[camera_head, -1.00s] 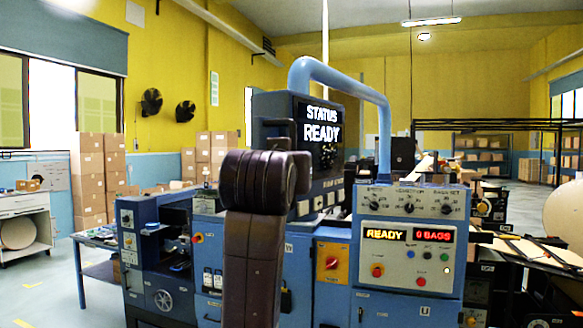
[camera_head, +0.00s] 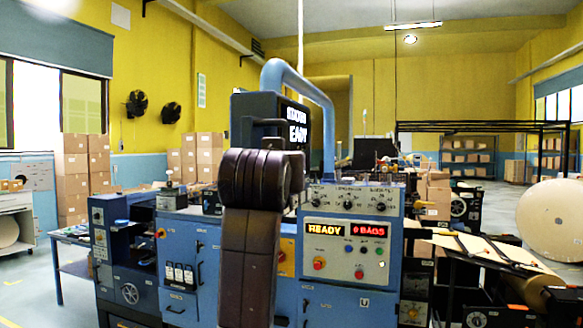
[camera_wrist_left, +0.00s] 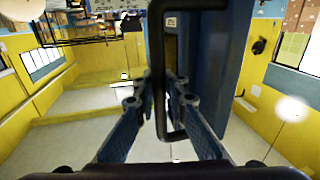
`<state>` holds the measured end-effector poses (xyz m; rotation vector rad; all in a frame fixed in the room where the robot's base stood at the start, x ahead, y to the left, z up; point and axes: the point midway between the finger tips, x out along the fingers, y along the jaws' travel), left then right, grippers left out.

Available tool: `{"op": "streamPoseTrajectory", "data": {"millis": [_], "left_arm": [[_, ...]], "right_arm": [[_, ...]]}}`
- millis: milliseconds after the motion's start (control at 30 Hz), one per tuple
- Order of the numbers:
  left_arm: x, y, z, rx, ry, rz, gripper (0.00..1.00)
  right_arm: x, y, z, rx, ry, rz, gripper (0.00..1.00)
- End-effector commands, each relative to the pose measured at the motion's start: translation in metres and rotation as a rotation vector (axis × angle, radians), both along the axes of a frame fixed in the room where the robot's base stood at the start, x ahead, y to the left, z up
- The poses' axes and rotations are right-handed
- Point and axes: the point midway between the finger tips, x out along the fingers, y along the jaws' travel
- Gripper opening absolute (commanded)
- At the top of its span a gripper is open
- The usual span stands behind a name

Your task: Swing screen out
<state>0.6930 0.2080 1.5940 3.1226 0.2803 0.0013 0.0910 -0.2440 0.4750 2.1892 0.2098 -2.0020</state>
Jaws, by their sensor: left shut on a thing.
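The screen (camera_head: 297,126) is a dark blue-black box on a curved blue pipe arm (camera_head: 318,88) above the machine. Its lit face is turned obliquely to the right, with only part of the lettering readable. A black bar handle (camera_wrist_left: 157,58) stands on the screen's housing (camera_wrist_left: 226,60) in the left wrist view. My left gripper (camera_wrist_left: 160,100) has its fingers on either side of this handle and is shut on it. In the head view my dark arm covers the gripper and the lower part of the screen. My right gripper is not in view.
The blue machine's control panel (camera_head: 346,246) reads READY and 0 BAGS, below the pipe arm. A large paper roll (camera_head: 551,220) stands at the right, near a bench with flat paper pieces (camera_head: 487,250). Stacked cartons (camera_head: 84,178) stand at the back left.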

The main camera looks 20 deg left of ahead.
Motion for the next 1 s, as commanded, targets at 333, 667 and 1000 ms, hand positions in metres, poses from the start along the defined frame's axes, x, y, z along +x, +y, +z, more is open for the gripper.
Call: {"op": "streamPoseTrajectory", "data": {"millis": [333, 667, 1000], "left_arm": [[0.003, -0.010, -0.005, 0.001, 0.012, -0.020, 0.00], [0.003, -0.011, -0.005, 0.001, 0.011, -0.022, 0.26], [0.002, -0.009, -0.003, 0.002, 0.006, -0.019, 0.28]], "right_arm": [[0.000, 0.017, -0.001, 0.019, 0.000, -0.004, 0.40], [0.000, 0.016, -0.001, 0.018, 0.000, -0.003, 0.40], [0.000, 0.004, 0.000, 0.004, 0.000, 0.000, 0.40]]}}
